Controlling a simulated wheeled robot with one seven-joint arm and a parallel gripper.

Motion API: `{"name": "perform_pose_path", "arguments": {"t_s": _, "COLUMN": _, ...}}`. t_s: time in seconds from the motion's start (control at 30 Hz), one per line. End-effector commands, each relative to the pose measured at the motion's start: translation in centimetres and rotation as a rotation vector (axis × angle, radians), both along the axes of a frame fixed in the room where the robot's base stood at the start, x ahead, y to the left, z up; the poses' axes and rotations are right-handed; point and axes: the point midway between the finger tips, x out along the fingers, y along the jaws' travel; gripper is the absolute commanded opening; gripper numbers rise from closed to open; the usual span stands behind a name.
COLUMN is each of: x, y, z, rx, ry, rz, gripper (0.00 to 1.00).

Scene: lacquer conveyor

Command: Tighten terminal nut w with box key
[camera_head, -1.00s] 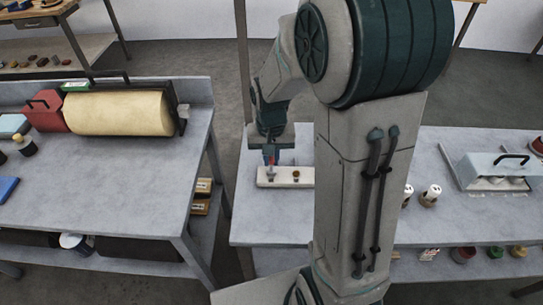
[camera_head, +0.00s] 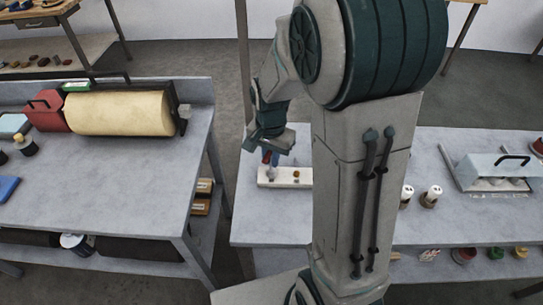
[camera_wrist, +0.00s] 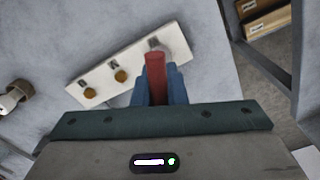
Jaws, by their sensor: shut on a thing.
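The white terminal block (camera_wrist: 135,62) lies on the grey bench, and it also shows in the head view (camera_head: 305,183). Two brass nuts show on it in the wrist view, one near the left end (camera_wrist: 90,92) and one in the middle (camera_wrist: 120,76). My gripper (camera_wrist: 160,88) has blue fingers shut on the red handle of the box key (camera_wrist: 155,68). The key's grey socket end (camera_wrist: 158,43) is at the block's other end; any nut there is hidden, and I cannot tell how it is seated. The small block letters are not clearly readable. In the head view my gripper (camera_head: 270,157) is above the block's left end.
A brass and grey fitting (camera_wrist: 15,95) lies left of the block in the wrist view. White-topped jars (camera_head: 431,196) and a light-blue handled case (camera_head: 493,170) stand farther right on the bench. The bench's left edge is close to the block, with a gap to the left bench.

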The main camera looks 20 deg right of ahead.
Motion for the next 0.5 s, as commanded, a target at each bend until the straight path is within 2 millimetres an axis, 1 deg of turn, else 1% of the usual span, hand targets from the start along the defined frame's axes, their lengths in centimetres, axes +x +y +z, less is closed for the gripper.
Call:
{"name": "perform_pose_path", "arguments": {"t_s": 0.27, "x": 0.03, "y": 0.02, "z": 0.04, "rx": 0.000, "ry": 0.000, "rz": -0.022, "gripper": 0.00}}
{"name": "perform_pose_path", "arguments": {"t_s": 0.5, "x": 0.10, "y": 0.08, "z": 0.09, "rx": 0.000, "ry": -0.001, "rz": -0.215, "gripper": 0.00}}
